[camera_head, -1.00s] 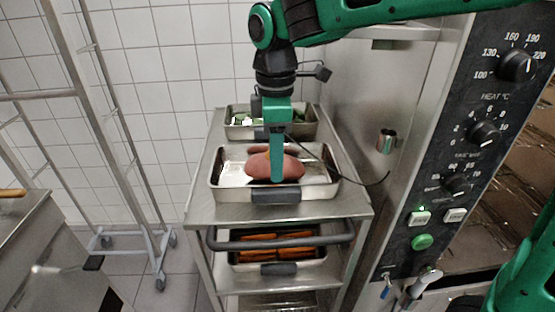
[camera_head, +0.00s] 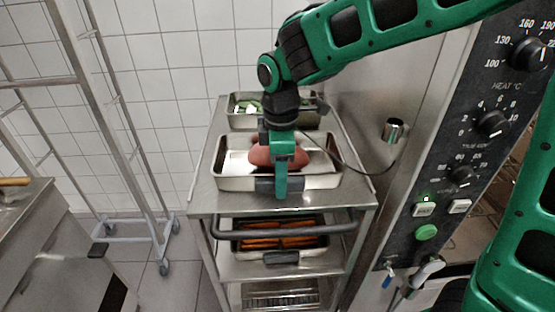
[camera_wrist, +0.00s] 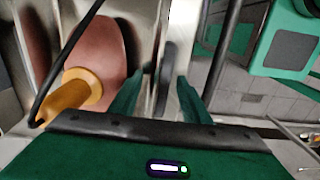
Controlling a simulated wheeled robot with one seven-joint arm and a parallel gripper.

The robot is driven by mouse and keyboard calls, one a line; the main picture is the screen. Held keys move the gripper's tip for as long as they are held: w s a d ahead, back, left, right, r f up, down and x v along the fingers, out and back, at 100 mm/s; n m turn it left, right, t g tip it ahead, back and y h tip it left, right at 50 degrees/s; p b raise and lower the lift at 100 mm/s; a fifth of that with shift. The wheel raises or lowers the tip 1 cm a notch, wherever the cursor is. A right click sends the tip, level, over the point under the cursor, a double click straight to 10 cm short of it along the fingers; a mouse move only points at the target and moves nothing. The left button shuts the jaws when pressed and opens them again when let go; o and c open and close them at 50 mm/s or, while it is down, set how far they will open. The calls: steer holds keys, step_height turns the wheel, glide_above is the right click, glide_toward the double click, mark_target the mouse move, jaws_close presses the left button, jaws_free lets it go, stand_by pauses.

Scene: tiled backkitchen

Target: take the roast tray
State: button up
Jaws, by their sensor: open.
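The roast tray (camera_head: 235,183) is a shallow steel pan on the top shelf of a steel trolley, with a reddish-brown roast (camera_head: 262,156) in it. The roast fills the left of the wrist view (camera_wrist: 95,40), with an orange knob-like end. The tray has a dark handle (camera_head: 264,186) on its front side, partly hidden by my gripper (camera_head: 281,194). My gripper points down at this handle. In the wrist view my gripper's fingers (camera_wrist: 158,98) are apart, with the tray's front edge and handle (camera_wrist: 166,65) between or just beyond them. I cannot tell whether they touch.
A second tray (camera_head: 240,122) with green and white food stands behind on the same shelf. A tray of orange pieces (camera_head: 280,258) is on the shelf below, behind the trolley's push bar (camera_head: 230,235). An oven control panel (camera_head: 480,140) is close on the right; a rack (camera_head: 90,100) stands left.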

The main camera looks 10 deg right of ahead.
steer(key=shift+f, duration=0.45)
jaws_close()
steer(key=shift+r, duration=0.1)
